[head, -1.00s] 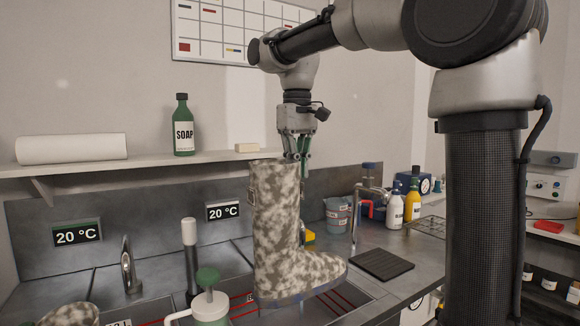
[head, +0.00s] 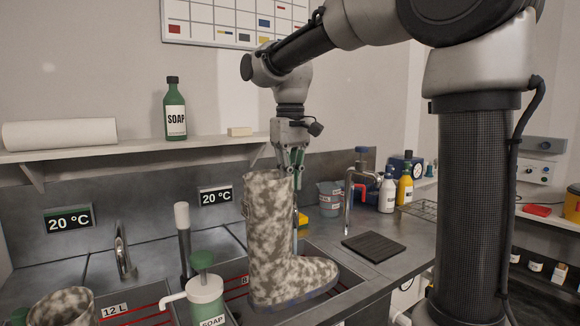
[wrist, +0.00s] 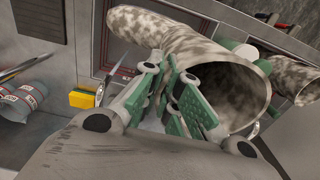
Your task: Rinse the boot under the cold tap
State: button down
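The mottled grey-white boot (head: 268,220) hangs upright from my gripper (head: 292,160), its toe pointing right, over the right sink basin. In the wrist view the green fingers (wrist: 172,105) are closed on the rim of the boot's shaft (wrist: 235,95). A second mottled boot (head: 65,308) is at the lower left. A chrome tap (head: 123,252) stands at the left basin under a 20 °C display (head: 69,219). A thin metal part just behind that boot is mostly hidden. I cannot tell which tap is cold.
A soap dispenser (head: 205,297) with a green pump stands left of the held boot, near a white-topped post (head: 182,228). To the right are a tall tap (head: 348,200), a grey bucket (head: 329,198), a black mat (head: 374,246) and bottles. A shelf (head: 130,149) runs behind.

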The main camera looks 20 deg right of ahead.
aim_at(290, 214)
jog(key=shift+f, duration=4.6)
jog(key=w+a, duration=0.2)
jog(key=w, duration=1)
jog(key=shift+a, duration=0.15)
jog(key=shift+d, duration=0.6)
jog(key=shift+a, duration=0.15)
